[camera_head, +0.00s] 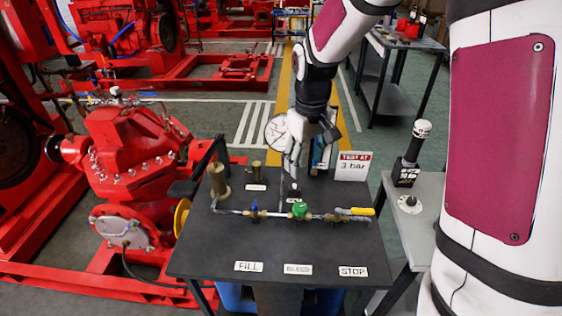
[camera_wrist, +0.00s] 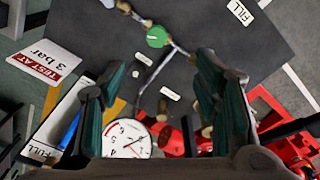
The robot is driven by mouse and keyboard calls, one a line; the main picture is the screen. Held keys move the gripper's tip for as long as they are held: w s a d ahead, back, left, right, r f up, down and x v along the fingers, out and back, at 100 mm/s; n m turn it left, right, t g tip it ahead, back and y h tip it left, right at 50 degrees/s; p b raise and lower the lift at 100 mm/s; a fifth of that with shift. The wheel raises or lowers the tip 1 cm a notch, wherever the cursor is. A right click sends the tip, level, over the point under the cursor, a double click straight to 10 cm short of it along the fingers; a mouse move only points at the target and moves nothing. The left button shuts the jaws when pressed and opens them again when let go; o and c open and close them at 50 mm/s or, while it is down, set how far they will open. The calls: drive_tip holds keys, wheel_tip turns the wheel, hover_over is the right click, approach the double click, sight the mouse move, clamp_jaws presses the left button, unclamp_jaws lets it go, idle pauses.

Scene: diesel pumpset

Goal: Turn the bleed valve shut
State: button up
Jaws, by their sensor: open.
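The bleed valve looks to be the green round knob (camera_head: 299,208) in the middle of the pipe run, behind the BLEED label (camera_head: 298,269). In the wrist view the green knob (camera_wrist: 157,36) shows beyond the fingertips, near the top centre, with a pale mark on it. My gripper (camera_head: 293,178) hangs above the dark table, behind the knob and apart from it. In the wrist view my gripper (camera_wrist: 160,65) is open, with nothing between its dark green fingers. The gap between fingertips and knob is hard to judge.
A blue-handled valve (camera_head: 254,211) sits left of the knob, and a yellow lever (camera_head: 355,211) right. A pressure gauge (camera_head: 276,132), brass fittings (camera_head: 218,180) and a "TEST AT 3 bar" sign (camera_head: 352,166) stand at the back. A red pump (camera_head: 125,165) is left of the table.

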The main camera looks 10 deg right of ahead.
hover_over(300, 206)
wheel_tip(300, 206, down, 5)
drive_tip(key=shift+n+g, duration=0.3)
drive_tip(key=shift+n, duration=0.1)
wheel_tip(300, 206, down, 14)
drive_tip(key=shift+p, duration=0.75)
drive_tip(key=c, duration=1.1)
